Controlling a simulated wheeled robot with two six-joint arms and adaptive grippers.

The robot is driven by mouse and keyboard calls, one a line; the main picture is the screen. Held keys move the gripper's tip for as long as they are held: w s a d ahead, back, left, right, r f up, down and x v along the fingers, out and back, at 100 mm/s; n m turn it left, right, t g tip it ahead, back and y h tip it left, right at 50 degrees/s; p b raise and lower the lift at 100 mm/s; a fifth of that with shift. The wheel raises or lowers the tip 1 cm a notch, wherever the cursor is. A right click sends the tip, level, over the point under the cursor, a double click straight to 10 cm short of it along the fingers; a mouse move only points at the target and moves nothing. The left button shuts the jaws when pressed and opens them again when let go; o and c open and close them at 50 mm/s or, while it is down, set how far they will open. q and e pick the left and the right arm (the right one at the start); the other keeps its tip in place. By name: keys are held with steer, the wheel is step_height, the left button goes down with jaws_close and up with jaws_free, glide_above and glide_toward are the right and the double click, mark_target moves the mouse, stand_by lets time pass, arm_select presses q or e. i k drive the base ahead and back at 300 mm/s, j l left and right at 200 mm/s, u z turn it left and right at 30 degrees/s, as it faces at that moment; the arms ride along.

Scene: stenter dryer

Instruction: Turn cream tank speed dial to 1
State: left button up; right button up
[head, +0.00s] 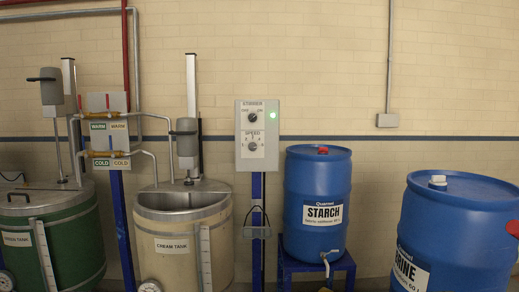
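The grey control box (242,165) stands on a blue post right of the cream tank. The speed dial (253,146) is the small round knob on its lower panel, under the word SPEED. Its marks and pointer are too small to read surely. An upper knob (252,117) sits between OFF and ON labels, and a green light (273,115) glows beside it. The cream tank (160,262) is a cream-coloured round vat with a metal rim, labelled CREAM TANK. Neither of my grippers shows in the head view, and nothing covers the dial.
A green tank (85,240) stands at the far left, with warm and cold water valves (108,138) between the tanks. A blue starch drum (318,185) sits on a blue stand right of the box. Another blue drum (465,225) is at the right. A small bracket (257,232) juts from the post.

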mark_target(252, 146)
steer(key=i+j+z, duration=0.15)
steer(key=z, duration=0.3)
steer(key=i+j+z, duration=0.15)
steer(key=z, duration=0.25)
steer(key=j+z, duration=0.45)
steer(key=i+l, duration=0.1)
